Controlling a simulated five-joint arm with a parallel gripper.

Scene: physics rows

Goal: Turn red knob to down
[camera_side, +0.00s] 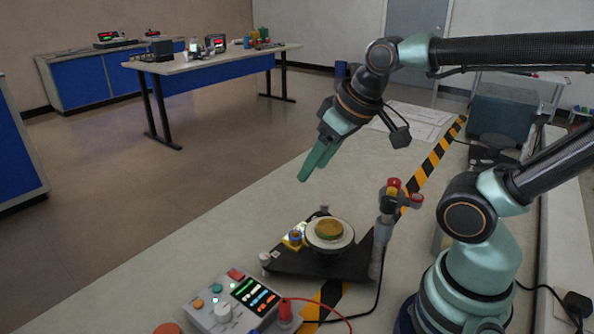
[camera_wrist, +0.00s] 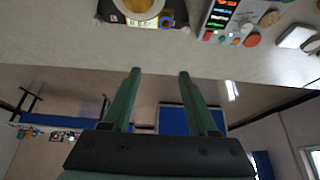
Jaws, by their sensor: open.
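My gripper (camera_side: 308,172) hangs in the air above the bench in the side view, its green fingers pointing down and left. In the wrist view the two fingers of my gripper (camera_wrist: 160,73) are apart with nothing between them. A grey control box (camera_side: 243,300) stands at the front of the bench, below my gripper and apart from it. A round red part (camera_side: 167,328) is cut off by the bottom edge. Which one is the red knob, and its pointing direction, I cannot tell.
A black stand (camera_side: 318,262) with a round gold-topped stage (camera_side: 329,232) lies behind the box. A post with red knobs (camera_side: 393,186) rises at its right. Cables cross the bench near the box. Bare bench (camera_side: 215,243) lies left of the stand.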

